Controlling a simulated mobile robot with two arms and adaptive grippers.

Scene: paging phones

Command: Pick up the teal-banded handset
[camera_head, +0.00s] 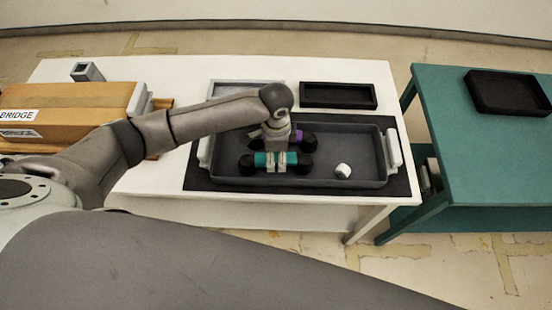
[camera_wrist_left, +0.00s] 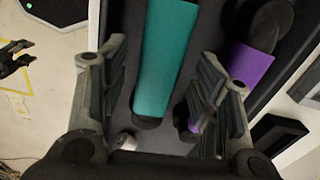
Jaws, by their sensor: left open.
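The teal-banded handset (camera_head: 262,160) has black ends and lies in the dark grey tray (camera_head: 366,178), near its front left. In the left wrist view its teal band (camera_wrist_left: 168,45) runs between the two fingers. My left gripper (camera_head: 276,164) is open and points down over the handset's middle, with its fingers on either side of the band. I cannot tell whether the fingers touch it. A purple-banded handset (camera_head: 298,136) lies just behind in the tray, partly hidden by the gripper; its purple band (camera_wrist_left: 251,69) is close to the right finger in the left wrist view. My right gripper is not identifiable.
A small white cylinder (camera_head: 343,171) is in the tray's right part. The tray has white handles (camera_head: 394,149). Behind it are a black shallow tray (camera_head: 338,95) and a grey one (camera_head: 232,86). A brown box (camera_head: 75,97) stands left. A teal table (camera_head: 460,130) stands right.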

